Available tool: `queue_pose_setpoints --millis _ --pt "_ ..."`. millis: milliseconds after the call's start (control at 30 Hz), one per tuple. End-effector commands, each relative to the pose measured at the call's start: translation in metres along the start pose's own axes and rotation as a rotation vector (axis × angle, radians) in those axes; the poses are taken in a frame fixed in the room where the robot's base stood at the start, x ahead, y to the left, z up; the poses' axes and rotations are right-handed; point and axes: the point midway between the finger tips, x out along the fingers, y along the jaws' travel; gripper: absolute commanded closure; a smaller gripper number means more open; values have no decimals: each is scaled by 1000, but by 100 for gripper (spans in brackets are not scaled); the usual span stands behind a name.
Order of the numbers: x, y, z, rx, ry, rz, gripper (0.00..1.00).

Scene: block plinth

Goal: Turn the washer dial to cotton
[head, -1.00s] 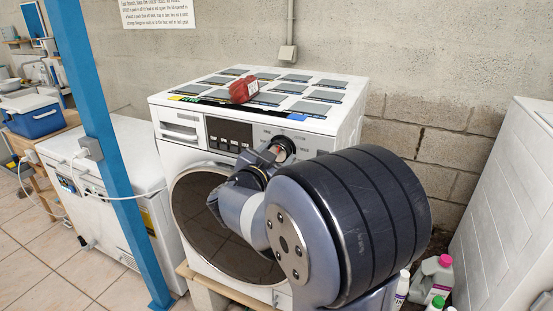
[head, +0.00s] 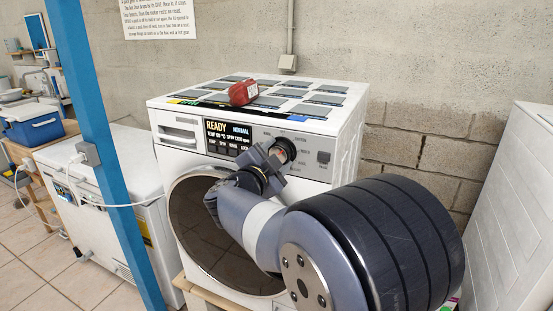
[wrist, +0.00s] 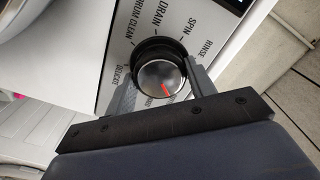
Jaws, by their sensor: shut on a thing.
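The white washer (head: 190,158) stands in the middle of the head view. Its dial (wrist: 158,82), silver-faced with a black rim and a red mark, shows in the wrist view. The red mark points down toward a label mostly hidden by my gripper. Rinse, spin, drain, drum clean and delicate can be read around the dial; I cannot see cotton. My gripper (head: 276,158) is shut on the dial, one finger at each side, also in the wrist view. The washer's display (head: 229,138) is lit and reads READY and NORMAL.
A red object (head: 243,93) lies on the washer's top among grey panels. A blue post (head: 95,140) stands in front of a white chest (head: 100,175) at left. A blue cooler (head: 35,125) sits beyond. A white panel (head: 515,210) is at right.

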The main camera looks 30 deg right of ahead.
Motion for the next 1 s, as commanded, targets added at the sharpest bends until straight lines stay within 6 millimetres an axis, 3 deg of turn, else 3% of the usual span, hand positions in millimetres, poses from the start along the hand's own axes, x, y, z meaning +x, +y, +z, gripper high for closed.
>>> queue_pose_setpoints --millis 300,333,567,867,1000 --pt "0 1 0 0 -1 2 71" --pt "0 1 0 0 -1 2 46" --pt "0 0 0 -1 -1 1 27" --pt "-3 0 0 0 -1 0 26" --pt "-18 -1 1 0 -2 -3 26"
